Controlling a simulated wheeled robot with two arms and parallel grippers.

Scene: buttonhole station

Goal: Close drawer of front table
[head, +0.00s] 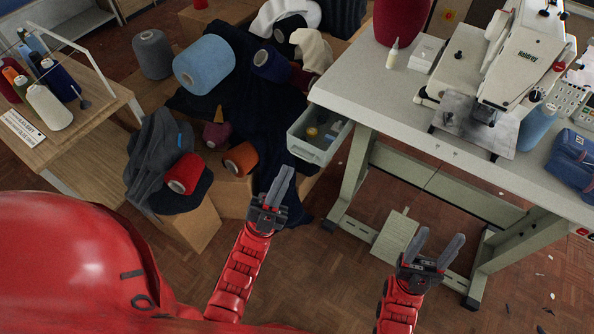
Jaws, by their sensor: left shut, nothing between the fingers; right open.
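The front table (400,110) is a pale table at the right with a sewing machine on it. Its drawer (307,148), a pale grey-green tray, stands out from under the table's left end, with a few small items inside. My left gripper (284,184) is shut and empty, just below and left of the drawer, and appears apart from it. My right gripper (437,246) is open and empty, in front of the table's legs and to the right of the drawer.
The sewing machine (520,60) and a small glue bottle (393,54) stand on the tabletop. Thread cones and dark cloth (255,115) crowd the boxes left of the drawer. A wooden table (95,110) stands at far left. A foot pedal (396,236) lies under the front table.

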